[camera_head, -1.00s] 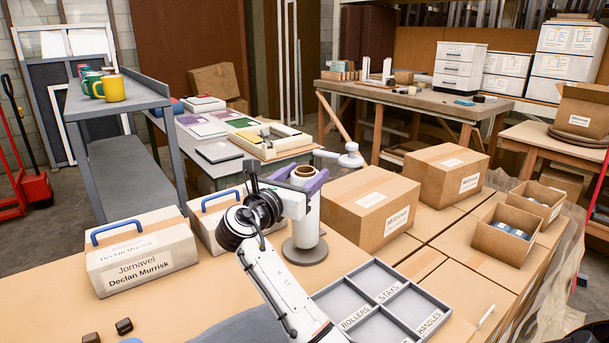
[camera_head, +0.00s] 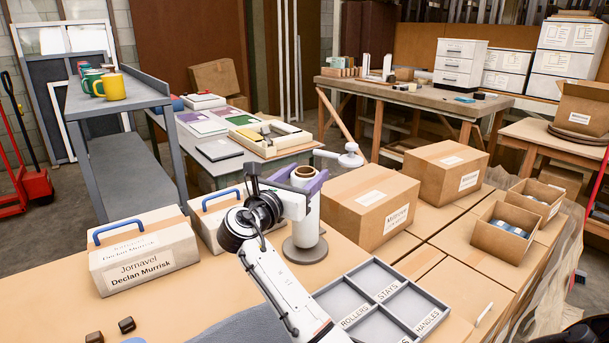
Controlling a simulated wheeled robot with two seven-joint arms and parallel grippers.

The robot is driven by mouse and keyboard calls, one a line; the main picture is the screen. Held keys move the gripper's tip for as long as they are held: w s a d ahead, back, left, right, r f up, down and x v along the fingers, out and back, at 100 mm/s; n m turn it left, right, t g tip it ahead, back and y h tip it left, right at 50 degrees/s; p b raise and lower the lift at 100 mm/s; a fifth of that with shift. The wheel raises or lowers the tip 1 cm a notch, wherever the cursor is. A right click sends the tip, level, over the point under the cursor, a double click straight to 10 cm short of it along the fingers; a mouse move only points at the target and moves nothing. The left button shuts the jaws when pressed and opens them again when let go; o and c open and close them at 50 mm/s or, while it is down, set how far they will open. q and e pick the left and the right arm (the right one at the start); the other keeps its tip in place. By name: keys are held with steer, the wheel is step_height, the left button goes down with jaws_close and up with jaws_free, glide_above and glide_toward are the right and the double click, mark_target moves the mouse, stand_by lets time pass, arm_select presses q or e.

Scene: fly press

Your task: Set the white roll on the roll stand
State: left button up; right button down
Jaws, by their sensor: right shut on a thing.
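The white roll (camera_head: 306,229) is upright, with a brown core showing at its top. My right gripper (camera_head: 302,181), with purple fingers, is shut on the roll near its upper end. The roll stand (camera_head: 305,253) shows as a round grey base on the table, directly under the roll. The roll's lower end appears at or just above this base; I cannot tell whether it rests on it. The stand's post, if any, is hidden by the roll. My right arm covers part of the roll's left side. My left gripper is not in view.
A grey divided tray (camera_head: 362,299) lies right of my right arm. Two labelled boxes with blue handles (camera_head: 142,252) stand to the left. Closed cartons (camera_head: 372,206) stand close behind right of the roll. Small open boxes (camera_head: 505,236) sit further right.

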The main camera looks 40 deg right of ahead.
mark_target(298, 184)
steer(key=shift+f, duration=0.4)
steer(key=c, duration=1)
jaws_free()
steer(key=shift+f, duration=0.15)
steer(key=shift+s+a+p, duration=0.2)
steer(key=shift+a+p, duration=0.2)
steer(key=shift+a, duration=0.3)
steer(key=shift+p+v, duration=1.1)
steer(key=shift+v, duration=2.25)
steer(key=v, duration=0.3)
steer(key=shift+s, duration=0.1)
